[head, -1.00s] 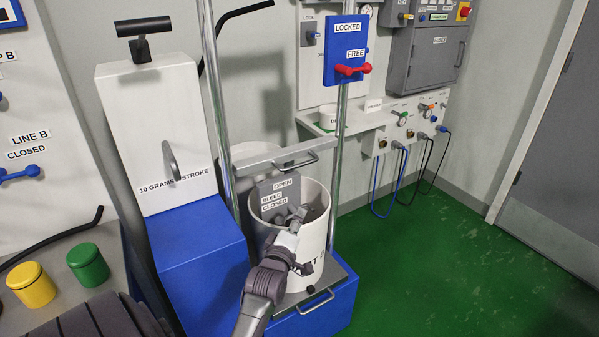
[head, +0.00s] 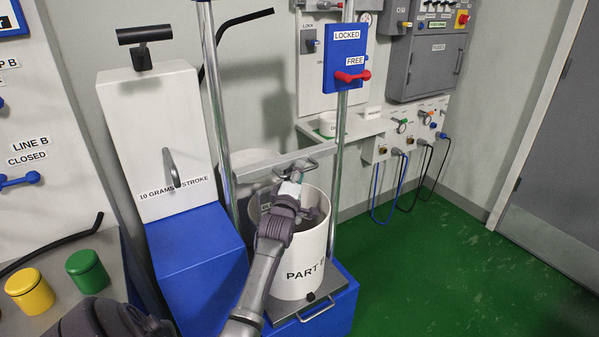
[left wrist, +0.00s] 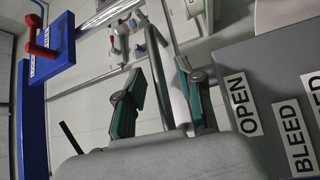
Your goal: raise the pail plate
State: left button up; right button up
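A grey metal crossbar plate (head: 270,158) with a bar handle (head: 300,168) spans the two upright posts above the white pail (head: 300,262). I cannot tell how any plate inside the pail sits. My left gripper (head: 294,177) is at the handle, above the pail's rim. In the left wrist view its green-padded fingers (left wrist: 160,95) are apart, and a grey bar (left wrist: 163,70) shows between them; I cannot tell whether they touch it. A grey panel with OPEN and BLEED labels (left wrist: 265,75) is beside the fingers. My right gripper is not in view.
A blue LOCKED/FREE panel (head: 345,50) with a red lever (head: 352,76) at FREE is on the right post. A white pump housing (head: 160,130) stands left. A wall shelf (head: 350,128) is behind right. The green floor at right is clear.

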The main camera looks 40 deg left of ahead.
pick_arm(q)
jog(key=shift+w+a, duration=0.2)
jog(key=shift+w, duration=0.2)
grip_shut()
